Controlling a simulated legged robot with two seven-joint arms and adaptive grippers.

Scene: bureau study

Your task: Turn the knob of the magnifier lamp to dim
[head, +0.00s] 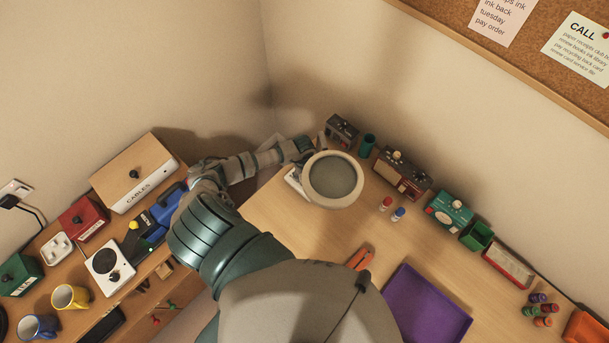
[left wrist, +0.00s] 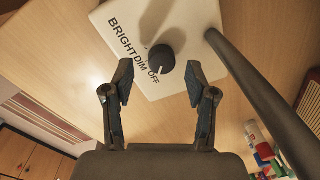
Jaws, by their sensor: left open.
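The magnifier lamp shows in the head view with its round cream lens head (head: 335,179) at the back left of the desk. Part of its white base (head: 294,181) shows left of the lens; the rest is hidden. In the left wrist view the base (left wrist: 190,18) carries a black knob (left wrist: 161,60) and the words BRIGHT, DIM and OFF. The knob's white mark is on the side near OFF. My left gripper (left wrist: 160,87) is open, its two fingers apart on the near side of the knob, with nothing between them. My right gripper is not in view.
The lamp's dark arm (left wrist: 262,90) runs along the right of the left wrist view. A dark box (head: 341,131) and a green cup (head: 367,145) stand behind the lens. A radio-like box (head: 402,174) and small bottles (head: 385,203) are to the right. A purple tray (head: 425,308) lies in front.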

